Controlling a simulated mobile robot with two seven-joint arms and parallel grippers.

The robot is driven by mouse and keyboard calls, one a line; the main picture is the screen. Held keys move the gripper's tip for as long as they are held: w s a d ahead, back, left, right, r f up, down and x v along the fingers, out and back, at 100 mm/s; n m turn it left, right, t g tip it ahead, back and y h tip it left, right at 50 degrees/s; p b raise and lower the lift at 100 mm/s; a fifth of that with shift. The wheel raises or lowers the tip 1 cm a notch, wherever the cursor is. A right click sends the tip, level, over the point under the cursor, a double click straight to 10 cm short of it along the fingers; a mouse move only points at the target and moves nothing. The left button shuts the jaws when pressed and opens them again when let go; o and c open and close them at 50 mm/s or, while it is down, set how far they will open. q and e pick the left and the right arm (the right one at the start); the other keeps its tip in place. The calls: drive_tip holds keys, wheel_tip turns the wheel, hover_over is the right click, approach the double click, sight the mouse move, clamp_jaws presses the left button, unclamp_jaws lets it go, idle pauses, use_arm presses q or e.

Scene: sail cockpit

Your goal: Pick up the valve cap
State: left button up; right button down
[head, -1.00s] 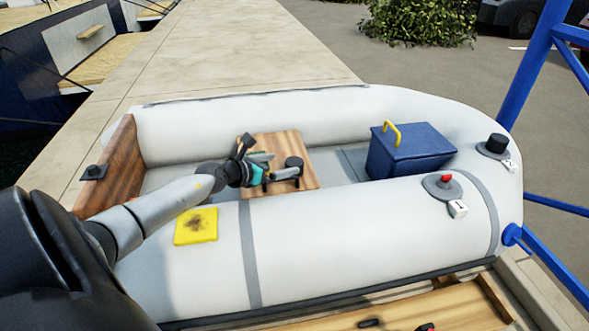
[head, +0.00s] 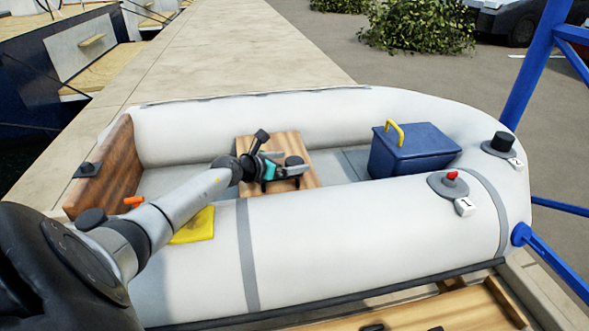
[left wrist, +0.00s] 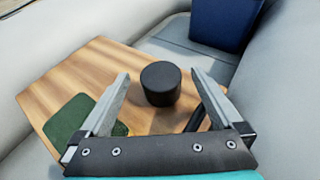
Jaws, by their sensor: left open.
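The valve cap, a short black cylinder (head: 294,161), stands upright on the wooden seat board (head: 284,143) inside the white inflatable boat. My left gripper (head: 290,171) is open over the board beside the cap, and its fingers partly hide the cap in the head view. In the left wrist view the cap (left wrist: 160,84) shows between the two open fingertips, with a gap on each side. It does not appear gripped. My right gripper is not in view.
A green pad (left wrist: 72,118) and a dark rod-like thing (left wrist: 194,119) lie on the board. A blue box (head: 412,152) stands to its right.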

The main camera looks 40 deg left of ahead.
use_arm(q)
drive_tip(key=c, duration=1.3)
drive_tip(key=shift+r, duration=0.2)
